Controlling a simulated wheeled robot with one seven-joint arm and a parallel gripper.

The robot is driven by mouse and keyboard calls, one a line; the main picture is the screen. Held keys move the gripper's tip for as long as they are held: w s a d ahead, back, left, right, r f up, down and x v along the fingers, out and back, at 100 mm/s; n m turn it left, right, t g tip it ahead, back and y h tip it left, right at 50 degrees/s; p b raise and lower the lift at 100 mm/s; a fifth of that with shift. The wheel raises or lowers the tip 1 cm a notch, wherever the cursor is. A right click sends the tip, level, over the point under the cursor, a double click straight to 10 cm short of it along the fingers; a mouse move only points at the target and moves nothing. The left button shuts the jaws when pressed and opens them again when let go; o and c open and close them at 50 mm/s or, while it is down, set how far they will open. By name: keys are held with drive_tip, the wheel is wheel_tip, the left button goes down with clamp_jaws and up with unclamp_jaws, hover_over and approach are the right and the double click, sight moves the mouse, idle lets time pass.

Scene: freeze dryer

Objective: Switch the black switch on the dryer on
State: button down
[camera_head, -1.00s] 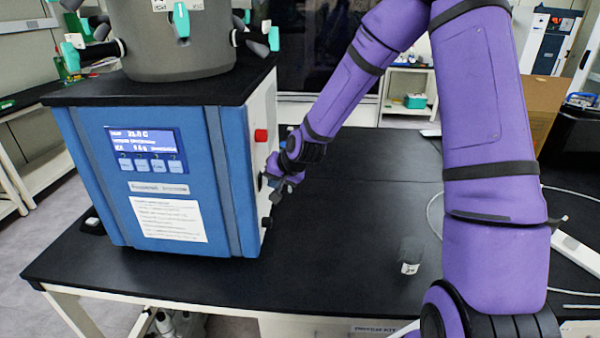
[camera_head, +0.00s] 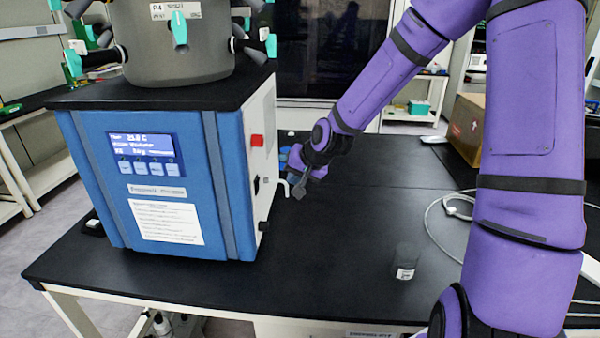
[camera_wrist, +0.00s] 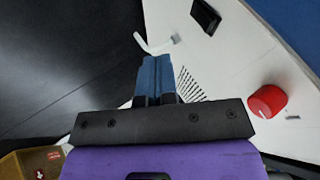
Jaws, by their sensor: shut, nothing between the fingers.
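The dryer (camera_head: 150,185) is a blue box with a white right side panel. Its black switch (camera_head: 256,186) sits low on that panel, below a red knob (camera_head: 257,140). In the wrist view, the black switch (camera_wrist: 205,16) is at the top and the red knob (camera_wrist: 267,101) at the right. My gripper (camera_head: 295,158) is to the right of the panel, apart from the switch. Its blue fingers (camera_wrist: 157,68) are together and empty, pointing up in the wrist view. I cannot tell which way the switch is set.
A white bent spout (camera_wrist: 155,44) sticks out of the panel near my fingers. A cardboard box (camera_head: 468,128) and a white cable lie to the right. The table right of the dryer is mostly clear.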

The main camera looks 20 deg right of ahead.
drive_tip(key=shift+v, duration=1.2)
drive_tip(key=shift+s+d+f, duration=0.1)
drive_tip(key=s+r+n+h, duration=0.1)
drive_tip(key=s+r, duration=0.5)
drive_tip(key=s, duration=0.4)
drive_tip(key=s+d+r+n+g+h, duration=0.1)
drive_tip(key=s+r+n, duration=0.1)
drive_tip(key=s+r, duration=0.5)
drive_tip(key=s+d+r+n+h, duration=0.1)
drive_tip(key=s+r, duration=0.5)
drive_tip(key=s, duration=0.7)
drive_tip(key=shift+s+r+n+g, duration=0.2)
drive_tip(key=shift+s+n+g, duration=0.15)
drive_tip(key=shift+n, duration=0.15)
